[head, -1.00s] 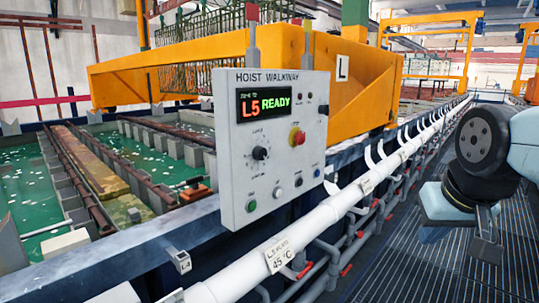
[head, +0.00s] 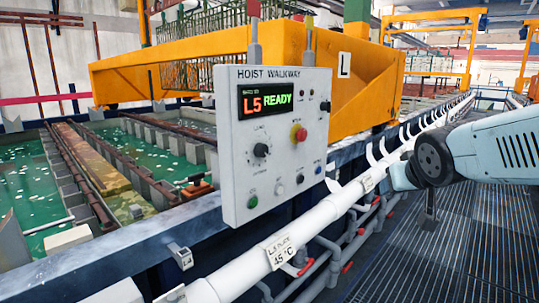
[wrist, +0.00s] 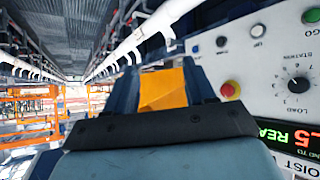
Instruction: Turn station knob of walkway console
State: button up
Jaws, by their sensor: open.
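The walkway console (head: 235,190) is a light grey upright panel labelled HOIST WALKWAY, with a display reading L5 READY. Its black station knob (head: 261,150) sits left of centre below the display; the exact pointer setting is too small to read. In the wrist view the console appears upside down at the right, with the knob (wrist: 298,85) near the picture edge. My gripper (head: 402,178) is right of the console, apart from it; its fingers are mostly hidden in the head view. In the wrist view my gripper (wrist: 160,124) shows as a dark bar, holding nothing visible.
A red button (head: 299,133) on a yellow collar is right of the knob. Green (head: 252,202) and other small buttons line the panel's lower edge. A white pipe (head: 330,207) runs below the console. An orange hoist frame (head: 125,83) stands behind. The grated walkway (head: 450,240) is clear.

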jog(key=shift+o, duration=1.2)
jog(key=w+a, duration=0.1)
jog(key=w+a+n+t+y, duration=0.1)
jog(key=w, duration=0.1)
jog(key=w+a+t, duration=0.1)
jog(key=shift+w+r, duration=0.3)
jog(key=shift+w, duration=0.1)
jog(key=n+y, duration=0.7)
jog(key=y, duration=0.6)
send_near(264, 153)
jog(key=x, duration=0.9)
jog(key=shift+d, duration=0.1)
jog(key=c, duration=1.1)
jog(key=shift+o, duration=0.2)
